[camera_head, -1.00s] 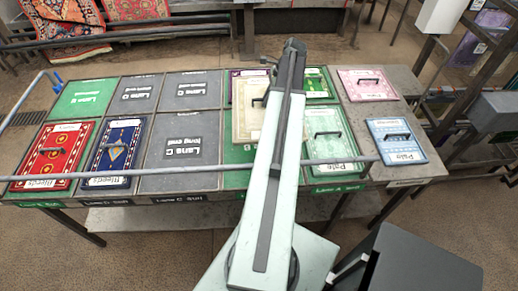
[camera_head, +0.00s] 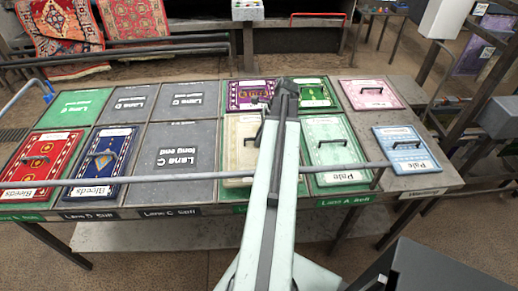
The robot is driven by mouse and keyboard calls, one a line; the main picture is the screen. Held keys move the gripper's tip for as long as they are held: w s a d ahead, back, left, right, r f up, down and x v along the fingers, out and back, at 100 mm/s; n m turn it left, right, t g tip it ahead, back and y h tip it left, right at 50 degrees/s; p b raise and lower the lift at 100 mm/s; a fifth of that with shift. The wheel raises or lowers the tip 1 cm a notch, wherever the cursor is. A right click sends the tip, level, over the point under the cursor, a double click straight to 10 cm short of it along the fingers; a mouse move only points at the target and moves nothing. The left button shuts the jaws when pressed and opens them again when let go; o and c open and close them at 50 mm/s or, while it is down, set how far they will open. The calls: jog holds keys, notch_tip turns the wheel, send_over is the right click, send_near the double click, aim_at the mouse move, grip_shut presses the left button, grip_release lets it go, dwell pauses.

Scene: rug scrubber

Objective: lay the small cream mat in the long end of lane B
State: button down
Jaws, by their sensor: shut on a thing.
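The small cream mat (camera_head: 239,150), with a patterned border and a dark handle, is over the long end of lane B. It looks flat and roughly square to the lane. I cannot tell whether it rests fully on the surface. My gripper (camera_head: 262,131) is shut on its handle, with the fingers mostly hidden behind my arm. The arm also hides the mat's right part. A purple mat (camera_head: 246,95) lies just beyond, in the short end of the same lane.
A pale green mat (camera_head: 335,152) lies right of my arm in lane A, a dark green mat (camera_head: 316,93) behind it. Pink (camera_head: 371,94) and light blue (camera_head: 407,149) mats lie far right. Lane C (camera_head: 180,150) is empty. Blue (camera_head: 102,160) and red (camera_head: 42,160) mats lie left.

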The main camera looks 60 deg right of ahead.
jog(key=shift+f+b, duration=1.6)
jog(key=shift+f, duration=0.3)
jog(key=c, duration=1.4)
grip_release()
jog(key=shift+r, duration=0.1)
jog(key=p+v, duration=0.3)
jog(key=v, duration=0.1)
jog(key=p+v, duration=0.7)
jog(key=p, duration=0.1)
jog(key=shift+w+r, duration=0.15)
jog(key=shift+r, duration=0.35)
jog(key=shift+s+d+r+p, duration=0.15)
jog(key=shift+s+r+p, duration=0.1)
jog(key=shift+p, duration=0.15)
jog(key=shift+w+f, duration=0.1)
